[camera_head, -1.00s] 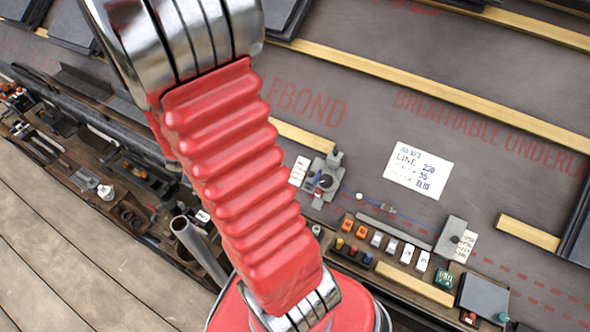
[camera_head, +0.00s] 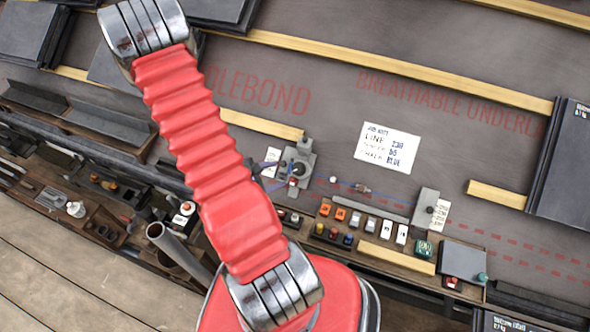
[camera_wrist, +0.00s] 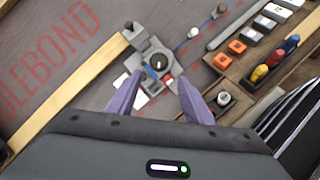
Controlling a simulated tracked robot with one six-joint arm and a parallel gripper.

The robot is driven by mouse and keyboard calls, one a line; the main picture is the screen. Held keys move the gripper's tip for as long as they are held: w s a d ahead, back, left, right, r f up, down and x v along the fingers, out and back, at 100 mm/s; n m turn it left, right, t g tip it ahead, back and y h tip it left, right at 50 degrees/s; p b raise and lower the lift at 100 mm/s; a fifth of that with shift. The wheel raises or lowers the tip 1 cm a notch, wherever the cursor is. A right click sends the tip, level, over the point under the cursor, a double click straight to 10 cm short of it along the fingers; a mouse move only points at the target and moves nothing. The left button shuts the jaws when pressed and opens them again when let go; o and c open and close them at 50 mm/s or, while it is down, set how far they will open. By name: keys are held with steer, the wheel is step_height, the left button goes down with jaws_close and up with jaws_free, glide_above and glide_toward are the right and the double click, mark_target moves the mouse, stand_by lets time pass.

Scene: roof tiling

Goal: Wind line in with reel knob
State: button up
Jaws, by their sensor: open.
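The reel (camera_head: 297,166) is a grey block with a dark round knob, fixed on the grey underlay beside a batten end. It also shows in the wrist view, where its black knob (camera_wrist: 159,63) has a pale mark. A thin blue line (camera_head: 345,184) runs right from the reel past a white bead to a small clip. My gripper (camera_wrist: 155,98) shows in the wrist view as two purple fingers, spread apart and empty, with the reel beyond and between their tips.
A job note (camera_head: 387,148) lies above the line. A tray (camera_head: 370,262) below holds orange, white and coloured pieces. A grey end block (camera_head: 425,208) stands right of the line. Wooden battens (camera_head: 400,76) and stacked slates (camera_head: 562,165) lie around.

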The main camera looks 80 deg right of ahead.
mark_target(298, 169)
steer(key=shift+d, duration=0.1)
steer(key=x, duration=1.3)
steer(key=shift+d+f, duration=0.2)
steer(key=shift+f, duration=0.1)
steer(key=shift+c, duration=0.6)
steer(key=c, duration=0.9)
